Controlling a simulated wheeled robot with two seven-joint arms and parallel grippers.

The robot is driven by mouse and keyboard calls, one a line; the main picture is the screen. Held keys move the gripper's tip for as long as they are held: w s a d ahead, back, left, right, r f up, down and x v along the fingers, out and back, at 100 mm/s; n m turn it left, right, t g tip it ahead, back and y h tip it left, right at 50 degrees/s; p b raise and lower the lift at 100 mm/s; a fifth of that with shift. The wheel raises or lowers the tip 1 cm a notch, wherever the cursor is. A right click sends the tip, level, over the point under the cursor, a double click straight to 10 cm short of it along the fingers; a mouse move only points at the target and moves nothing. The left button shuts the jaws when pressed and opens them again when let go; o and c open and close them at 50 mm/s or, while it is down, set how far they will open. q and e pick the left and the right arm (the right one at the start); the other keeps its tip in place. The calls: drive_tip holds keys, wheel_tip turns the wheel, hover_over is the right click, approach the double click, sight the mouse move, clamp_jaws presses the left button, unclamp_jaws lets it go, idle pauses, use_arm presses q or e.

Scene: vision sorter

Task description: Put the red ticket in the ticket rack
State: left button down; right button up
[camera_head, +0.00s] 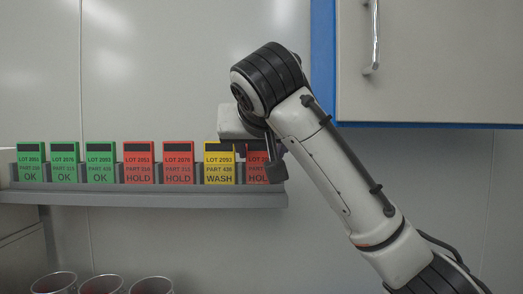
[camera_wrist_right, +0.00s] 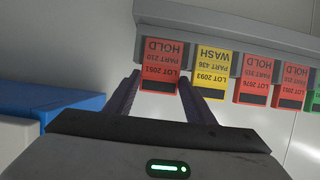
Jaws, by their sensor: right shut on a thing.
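The ticket rack (camera_head: 240,199) is a grey ledge with slots along the wall in the head view. At its right end a red ticket (camera_head: 255,176) marked HOLD is partly hidden by my right gripper (camera_head: 257,153). In the right wrist view this red ticket (camera_wrist_right: 160,78), LOT 2051, is between the two fingers of my right gripper (camera_wrist_right: 160,84), which is shut on it. It stands upright with its lower edge at the rack. Two other red HOLD tickets (camera_head: 139,163) (camera_head: 178,163) stand left of the yellow one. My left gripper is not in view.
A yellow WASH ticket (camera_head: 219,165) stands close beside the gripped ticket. Several green OK tickets (camera_head: 65,163) fill the left end. Metal cups (camera_head: 101,285) stand below the rack. A cabinet (camera_head: 430,60) with a blue edge (camera_head: 323,70) hangs at upper right.

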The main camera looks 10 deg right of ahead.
drive_tip(key=shift+f, duration=0.15)
drive_tip(key=o, duration=0.7)
drive_tip(key=shift+o, duration=0.2)
drive_tip(key=shift+r, duration=0.35)
drive_tip(key=b+v, duration=0.3)
drive_tip(key=v, duration=0.9)
drive_tip(key=shift+f+b, duration=0.15)
drive_tip(key=shift+b, duration=0.15)
